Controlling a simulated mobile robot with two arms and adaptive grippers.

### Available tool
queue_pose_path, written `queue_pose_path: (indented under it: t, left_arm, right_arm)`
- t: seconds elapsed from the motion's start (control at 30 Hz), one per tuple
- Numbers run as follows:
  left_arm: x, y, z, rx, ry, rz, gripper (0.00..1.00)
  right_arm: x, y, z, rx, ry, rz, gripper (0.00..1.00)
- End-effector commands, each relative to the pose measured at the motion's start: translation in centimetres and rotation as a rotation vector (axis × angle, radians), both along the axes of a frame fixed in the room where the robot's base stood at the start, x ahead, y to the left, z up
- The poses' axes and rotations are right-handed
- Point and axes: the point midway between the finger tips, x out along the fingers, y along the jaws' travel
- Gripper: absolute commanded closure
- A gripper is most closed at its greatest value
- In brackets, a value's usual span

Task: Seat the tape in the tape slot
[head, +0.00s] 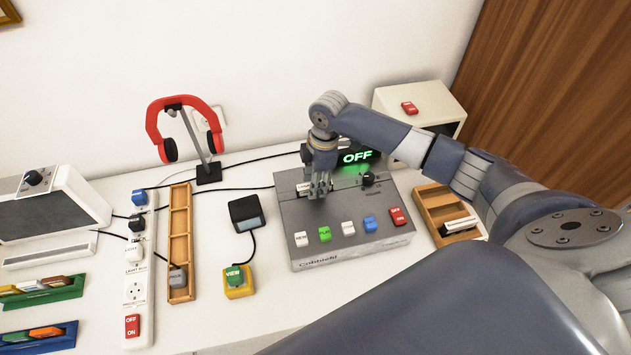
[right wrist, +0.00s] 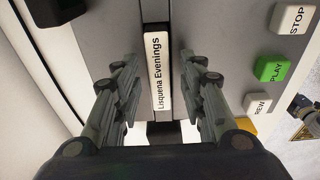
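The grey tape deck (head: 350,227) stands on the white table, with a row of coloured keys and a lit green OFF display (head: 357,157). In the right wrist view, a tape with a white label reading "Lisquena Evenings" (right wrist: 158,75) lies along a dark slot (right wrist: 155,14) in the deck's top. How deep it sits I cannot tell. My right gripper (head: 319,194) is over the slot area. In the right wrist view the gripper (right wrist: 158,62) is open, one finger on each side of the tape, with gaps showing. My left gripper is not in view.
A wooden tray (head: 428,196) holding a black-and-white tape is right of the deck. A white box (head: 440,97) with a red key stands behind. A small black-screened device (head: 246,213), a yellow button box (head: 239,290) and a headphone stand (head: 207,170) are left of the deck.

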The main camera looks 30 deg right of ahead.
Motion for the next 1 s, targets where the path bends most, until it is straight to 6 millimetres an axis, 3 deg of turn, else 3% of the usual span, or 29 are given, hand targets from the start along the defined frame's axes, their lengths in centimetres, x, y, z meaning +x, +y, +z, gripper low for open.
queue_pose_path:
  t: [0.53,0.7,1.0]
  left_arm:
    - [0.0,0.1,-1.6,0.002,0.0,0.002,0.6]
    - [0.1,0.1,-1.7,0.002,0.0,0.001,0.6]
    - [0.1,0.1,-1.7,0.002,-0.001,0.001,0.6]
  right_arm:
    - [-0.2,-1.2,10.2,0.002,-0.005,0.001,0.62]
    - [-0.3,-1.3,11.4,0.0,-0.002,0.0,0.62]
    - [-0.4,-1.3,11.6,0.001,-0.001,0.0,0.62]
